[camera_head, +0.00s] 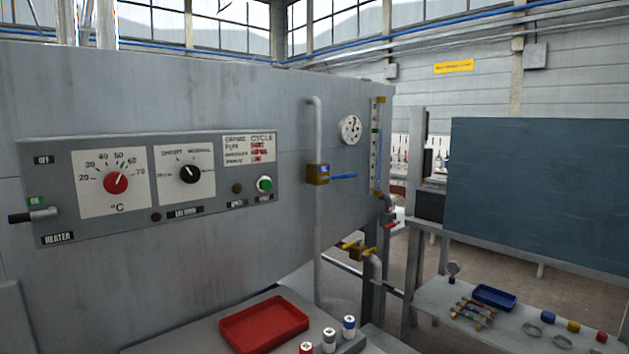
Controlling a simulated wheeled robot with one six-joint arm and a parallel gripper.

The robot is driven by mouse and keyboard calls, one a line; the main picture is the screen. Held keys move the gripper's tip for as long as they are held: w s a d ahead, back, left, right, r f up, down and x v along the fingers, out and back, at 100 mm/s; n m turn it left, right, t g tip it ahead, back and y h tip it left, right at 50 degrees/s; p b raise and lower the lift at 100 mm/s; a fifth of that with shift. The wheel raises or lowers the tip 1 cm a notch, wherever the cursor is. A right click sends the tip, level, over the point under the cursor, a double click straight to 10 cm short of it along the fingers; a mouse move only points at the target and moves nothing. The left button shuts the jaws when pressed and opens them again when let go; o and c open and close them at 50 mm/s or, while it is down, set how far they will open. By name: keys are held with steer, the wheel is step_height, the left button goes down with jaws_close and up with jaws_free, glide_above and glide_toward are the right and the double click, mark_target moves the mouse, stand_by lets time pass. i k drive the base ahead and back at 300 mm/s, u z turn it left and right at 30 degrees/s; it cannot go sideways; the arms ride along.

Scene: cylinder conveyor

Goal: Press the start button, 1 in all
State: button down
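The control panel (212,222) is fixed to the front of a large grey tank at the left. A round green button (265,184) with a pale ring sits at the panel's lower right. A small label under it is too blurred to read, so I cannot confirm that it is the start button. A small dark round lamp or button (237,188) is just left of it. My gripper is not in view, and nothing covers the green button.
The panel carries a red knob (116,182), a black knob (190,173) and a heater lever (34,215). A vertical pipe (317,240) with a blue-handled valve stands right of the button. Below are a red tray (264,325) and several small cylinders.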

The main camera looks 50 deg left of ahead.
mark_target(265, 185)
steer(key=u, duration=0.3)
steer(key=i, duration=0.9)
steer(key=u, duration=1.4)
steer(key=i, duration=0.75)
steer(key=u, duration=0.8)
